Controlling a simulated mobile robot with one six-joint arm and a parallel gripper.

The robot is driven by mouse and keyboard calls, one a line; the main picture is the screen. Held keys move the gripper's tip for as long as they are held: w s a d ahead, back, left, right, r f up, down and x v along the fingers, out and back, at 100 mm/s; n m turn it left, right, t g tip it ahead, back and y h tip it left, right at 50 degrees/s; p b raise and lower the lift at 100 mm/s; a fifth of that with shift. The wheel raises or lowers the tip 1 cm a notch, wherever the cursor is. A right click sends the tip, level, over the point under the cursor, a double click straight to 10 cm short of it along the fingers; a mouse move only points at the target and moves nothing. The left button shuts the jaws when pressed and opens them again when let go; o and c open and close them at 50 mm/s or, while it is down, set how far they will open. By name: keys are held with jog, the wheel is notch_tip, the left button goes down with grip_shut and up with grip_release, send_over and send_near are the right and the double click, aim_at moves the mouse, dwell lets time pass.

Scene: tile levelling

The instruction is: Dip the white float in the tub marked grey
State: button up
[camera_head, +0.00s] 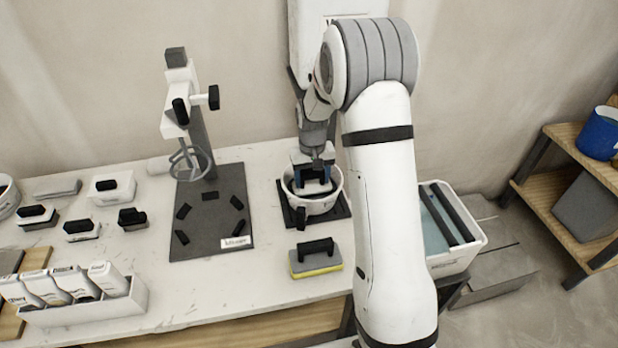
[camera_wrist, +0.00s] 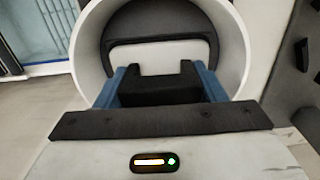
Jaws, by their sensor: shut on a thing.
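My gripper (camera_head: 313,182) points down into a round white tub (camera_head: 333,203) on a dark square mat, right of the table's middle. In the wrist view its blue fingers (camera_wrist: 160,78) are shut on the black handle (camera_wrist: 160,92) of a float. That float is inside the tub's rim (camera_wrist: 88,50). No marking on the tub can be read. Several pale blocks with black handles, one at the back (camera_head: 105,189), stand on the left.
A yellow-bottomed float (camera_head: 316,260) lies in front of the tub. A mixer stand (camera_head: 200,140) on a dark board is to the left. A water bin (camera_head: 462,262) with dark bars stands at the right. A tray of white packets (camera_head: 90,312) is front left.

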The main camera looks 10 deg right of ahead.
jog(key=shift+r+p, duration=3.35)
jog(key=shift+r, duration=2.5)
jog(key=shift+f, duration=0.1)
